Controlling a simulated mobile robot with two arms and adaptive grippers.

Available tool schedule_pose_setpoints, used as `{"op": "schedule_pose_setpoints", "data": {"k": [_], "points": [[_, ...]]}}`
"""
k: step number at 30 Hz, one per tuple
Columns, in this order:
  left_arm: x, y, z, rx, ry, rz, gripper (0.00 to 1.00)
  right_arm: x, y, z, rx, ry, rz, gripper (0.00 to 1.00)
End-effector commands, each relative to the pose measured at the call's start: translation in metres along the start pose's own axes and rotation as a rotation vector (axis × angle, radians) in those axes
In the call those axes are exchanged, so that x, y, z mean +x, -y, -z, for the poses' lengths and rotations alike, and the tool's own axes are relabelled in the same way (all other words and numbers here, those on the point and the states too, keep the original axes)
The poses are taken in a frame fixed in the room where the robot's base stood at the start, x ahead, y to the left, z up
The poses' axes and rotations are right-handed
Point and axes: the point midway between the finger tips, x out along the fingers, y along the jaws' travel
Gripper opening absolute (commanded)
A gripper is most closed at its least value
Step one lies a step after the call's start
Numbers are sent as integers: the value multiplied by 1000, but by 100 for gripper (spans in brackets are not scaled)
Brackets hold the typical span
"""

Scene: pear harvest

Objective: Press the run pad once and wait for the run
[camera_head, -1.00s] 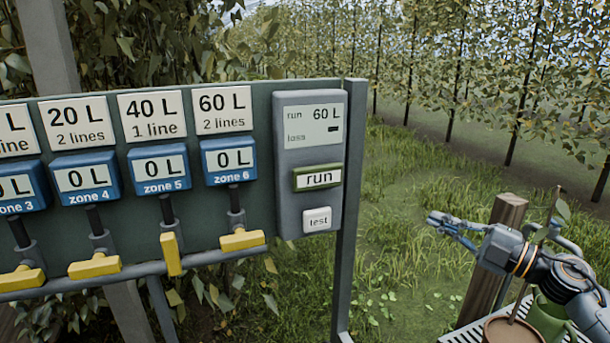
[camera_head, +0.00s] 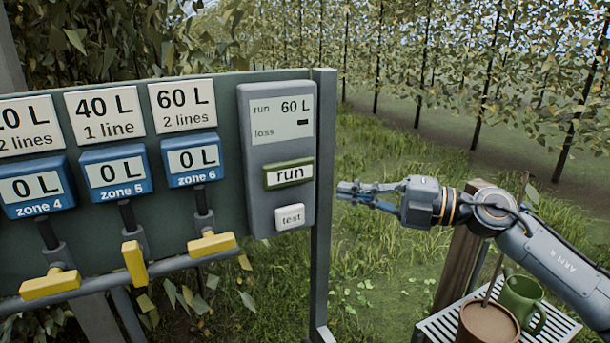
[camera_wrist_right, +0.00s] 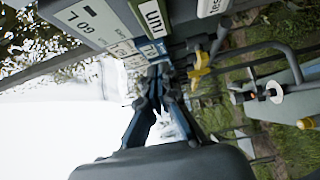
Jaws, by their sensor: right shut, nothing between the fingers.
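The run pad (camera_head: 289,174) is a green-framed pad with a white "run" label on the grey control box (camera_head: 277,225). The display (camera_head: 282,119) above it reads run 60 L and loss with a dash. A white test pad (camera_head: 290,217) is below. My right gripper (camera_head: 345,190) is shut and empty, just right of the box and apart from the run pad. In the right wrist view the run pad (camera_wrist_right: 152,18) shows at the top, above the shut fingertips (camera_wrist_right: 160,70). My left gripper is not in view.
Blue zone meters, such as zone 6 (camera_head: 196,160), read 0 L. Yellow valve handles (camera_head: 211,244) sit below them, some crosswise and one upright. A metal post (camera_head: 321,215) edges the panel. A slatted stand (camera_head: 440,329) holds a brown pot (camera_head: 488,325) and green mug (camera_head: 522,298).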

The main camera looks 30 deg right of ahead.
Motion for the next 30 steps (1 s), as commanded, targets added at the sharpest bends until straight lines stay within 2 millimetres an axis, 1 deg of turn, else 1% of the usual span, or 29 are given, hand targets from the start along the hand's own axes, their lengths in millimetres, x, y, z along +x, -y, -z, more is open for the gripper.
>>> {"op": "schedule_pose_setpoints", "data": {"k": [1, 3, 9, 20, 24, 29, 30], "points": [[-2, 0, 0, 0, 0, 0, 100, 9, -2, 1, -4, -3, 2, 0], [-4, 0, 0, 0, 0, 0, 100, 20, -2, 0, -4, -1, 4, 0], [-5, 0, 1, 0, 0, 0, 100, 43, -2, 0, -5, 0, 0, 0], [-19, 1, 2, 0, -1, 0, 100, 68, -4, -1, -3, 2, -3, 0], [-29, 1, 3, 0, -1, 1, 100, 75, -6, -10, 0, 6, -7, 0], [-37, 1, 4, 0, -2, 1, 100, 84, -5, -16, -1, 2, -5, 0], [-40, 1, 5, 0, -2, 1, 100, 86, -5, -20, 0, 5, -6, 0]]}}
